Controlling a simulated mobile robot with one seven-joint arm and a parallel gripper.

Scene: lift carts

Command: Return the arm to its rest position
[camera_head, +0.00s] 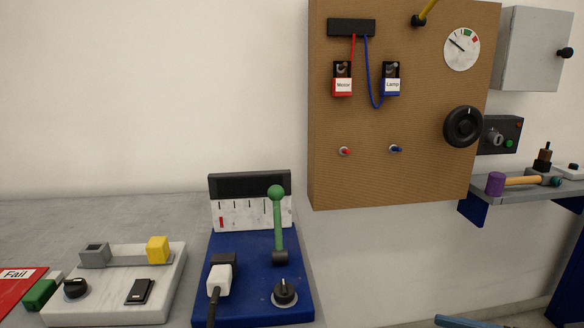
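My gripper and arm do not show in the head view, so I cannot tell the arm's pose or whether the gripper is open. In front stands a blue control unit (252,287) with a green-knobbed lever (278,225), which stands nearly upright. A white plug (217,281) sits in its socket, and a black knob (284,292) is at its right. Left of it is a white panel (110,310) with a yellow block (158,250), a black rocker switch (139,291) and a dark knob (75,288).
A brown wall board (400,180) carries a gauge (462,49), a black handwheel (463,127) and red and blue labelled connectors. A grey cabinet (530,50) hangs at the right, above a shelf (510,189) with a hammer (520,181). A red "Fail" area (20,295) lies at the lower left.

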